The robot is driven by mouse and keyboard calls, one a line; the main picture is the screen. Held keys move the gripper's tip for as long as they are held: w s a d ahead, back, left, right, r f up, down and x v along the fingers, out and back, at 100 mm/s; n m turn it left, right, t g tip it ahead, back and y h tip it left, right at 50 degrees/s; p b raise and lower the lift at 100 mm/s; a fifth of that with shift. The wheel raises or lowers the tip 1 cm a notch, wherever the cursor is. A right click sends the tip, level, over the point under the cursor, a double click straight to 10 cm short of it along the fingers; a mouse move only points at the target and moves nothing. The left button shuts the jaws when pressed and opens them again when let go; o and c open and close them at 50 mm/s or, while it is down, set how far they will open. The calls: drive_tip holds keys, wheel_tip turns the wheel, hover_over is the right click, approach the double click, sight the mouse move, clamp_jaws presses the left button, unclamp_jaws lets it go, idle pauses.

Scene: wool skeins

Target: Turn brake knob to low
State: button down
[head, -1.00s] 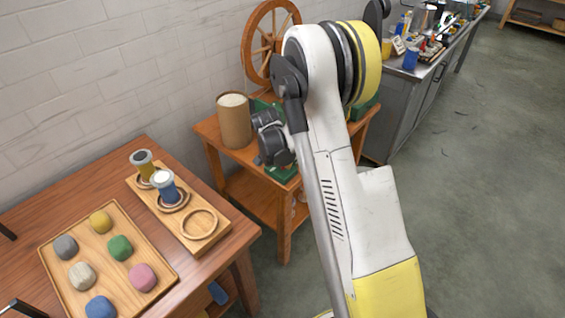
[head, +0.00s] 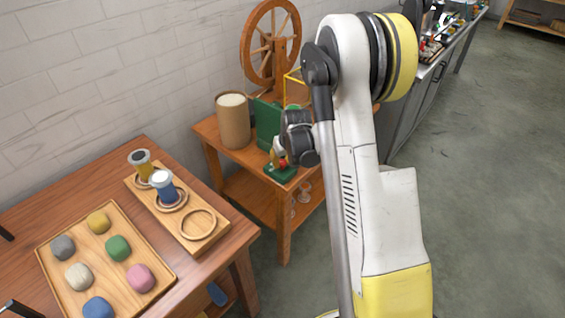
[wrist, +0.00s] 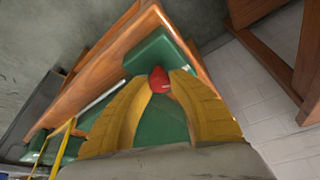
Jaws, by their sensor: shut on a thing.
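The red brake knob (wrist: 160,80) sits on a green base (wrist: 150,56) in the wrist view. My gripper (wrist: 162,88) has its two yellow fingers closed in on the knob from both sides, and it is shut on it. The fingers hide part of the knob, and I cannot read any low mark or setting. In the head view, a small red spot of the knob (head: 283,163) shows above the green base (head: 281,173), at the front of the small wooden table. My arm hides the right part of this table.
A wooden spinning wheel (head: 247,42) and a tan cylinder (head: 234,124) stand close by on the small table. A yellow frame (head: 291,88) rises behind my wrist. At left, a table holds a tray of coloured wool lumps (head: 165,262) and a jar board (head: 216,240).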

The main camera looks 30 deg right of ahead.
drive_tip(key=shift+n, duration=0.6)
drive_tip(key=c, duration=1.1)
unclamp_jaws()
drive_tip(key=shift+c, duration=0.2)
